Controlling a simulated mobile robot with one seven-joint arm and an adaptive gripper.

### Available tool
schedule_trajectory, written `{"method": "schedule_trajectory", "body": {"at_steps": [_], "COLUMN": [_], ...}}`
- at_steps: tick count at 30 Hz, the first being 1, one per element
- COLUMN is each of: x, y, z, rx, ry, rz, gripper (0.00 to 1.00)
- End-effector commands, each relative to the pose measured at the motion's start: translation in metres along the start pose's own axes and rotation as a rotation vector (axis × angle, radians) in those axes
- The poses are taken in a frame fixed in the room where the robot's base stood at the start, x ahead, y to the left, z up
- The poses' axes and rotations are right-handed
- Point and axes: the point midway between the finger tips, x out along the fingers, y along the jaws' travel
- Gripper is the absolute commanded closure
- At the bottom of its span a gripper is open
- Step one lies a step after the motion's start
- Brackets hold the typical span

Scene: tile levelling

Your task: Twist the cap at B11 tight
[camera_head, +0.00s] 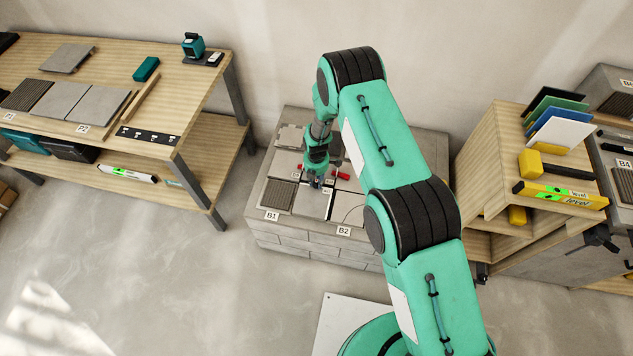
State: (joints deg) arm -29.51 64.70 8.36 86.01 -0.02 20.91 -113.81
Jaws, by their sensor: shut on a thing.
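My gripper (316,182) points down over the tiled block (262,231) in the middle of the head view, low at the tile joints. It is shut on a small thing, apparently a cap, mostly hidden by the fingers. Red caps (341,175) show just right of the gripper, and a bit of red shows at its left. Grey tiles (314,203) lie below and around the gripper, one of them ribbed (279,195). Labels B1 (271,216) and B2 (344,231) stand on the block's front edge. The smaller labels by the gripper are too small to read, so B11 cannot be made out.
A wooden workbench (215,68) with tiles and tools stands at the left. My arm hides the block's right part.

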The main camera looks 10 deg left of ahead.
Motion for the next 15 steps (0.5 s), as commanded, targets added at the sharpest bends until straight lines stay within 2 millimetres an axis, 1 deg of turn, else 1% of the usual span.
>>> {"method": "schedule_trajectory", "body": {"at_steps": [15], "x": [0.0015], "y": [-0.0005], "z": [-0.0022], "rx": [0.489], "ry": [0.001], "rz": [-0.003], "gripper": [1.0]}}
